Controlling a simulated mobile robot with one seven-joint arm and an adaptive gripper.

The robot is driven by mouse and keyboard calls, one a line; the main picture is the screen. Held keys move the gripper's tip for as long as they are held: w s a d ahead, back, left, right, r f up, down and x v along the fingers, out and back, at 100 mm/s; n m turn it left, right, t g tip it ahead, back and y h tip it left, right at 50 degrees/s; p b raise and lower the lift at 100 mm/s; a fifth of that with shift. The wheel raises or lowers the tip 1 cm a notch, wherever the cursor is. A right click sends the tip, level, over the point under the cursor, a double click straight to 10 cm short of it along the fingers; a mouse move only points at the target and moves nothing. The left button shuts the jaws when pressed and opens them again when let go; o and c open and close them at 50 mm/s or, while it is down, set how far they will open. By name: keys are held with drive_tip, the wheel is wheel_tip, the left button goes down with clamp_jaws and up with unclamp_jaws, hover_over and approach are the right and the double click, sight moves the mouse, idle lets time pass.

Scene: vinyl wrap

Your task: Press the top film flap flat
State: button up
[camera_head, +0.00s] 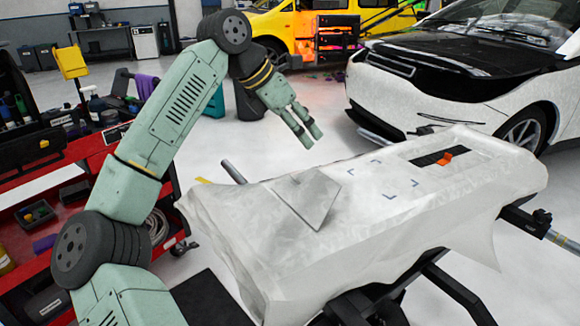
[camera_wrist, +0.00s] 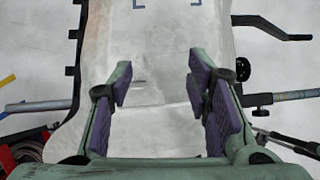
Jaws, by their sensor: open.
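The top film flap (camera_head: 318,200) is a grey, four-sided piece on the white-covered panel (camera_head: 400,222), left of its middle. It looks creased or slightly raised; I cannot tell how far. My gripper (camera_head: 308,133) is open and empty, in the air above and behind the flap, apart from it. In the wrist view, my gripper (camera_wrist: 160,78) shows its purple-padded fingers spread over the pale film (camera_wrist: 150,50). The flap's outline is not clear there.
Blue corner marks (camera_head: 390,178) lie right of the flap. A black strip (camera_head: 428,158) with an orange block (camera_head: 445,159) lies at the panel's far end. A red tool cart (camera_head: 60,175) stands left; a white car (camera_head: 430,105) stands behind. Rods (camera_wrist: 290,97) stick out beside the panel.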

sight(307, 193)
drive_tip(key=a+f+n+y, duration=0.1)
drive_tip(key=a+f+y, duration=0.2)
drive_tip(key=a, duration=0.2)
drive_tip(key=shift+g, duration=0.3)
drive_tip(key=x, duration=1)
drive_tip(key=shift+w+d+f+p, duration=0.1)
drive_tip(key=shift+w+d+p, duration=0.1)
drive_tip(key=shift+w+p, duration=0.15)
drive_tip(key=shift+c, duration=0.2)
clamp_jaws()
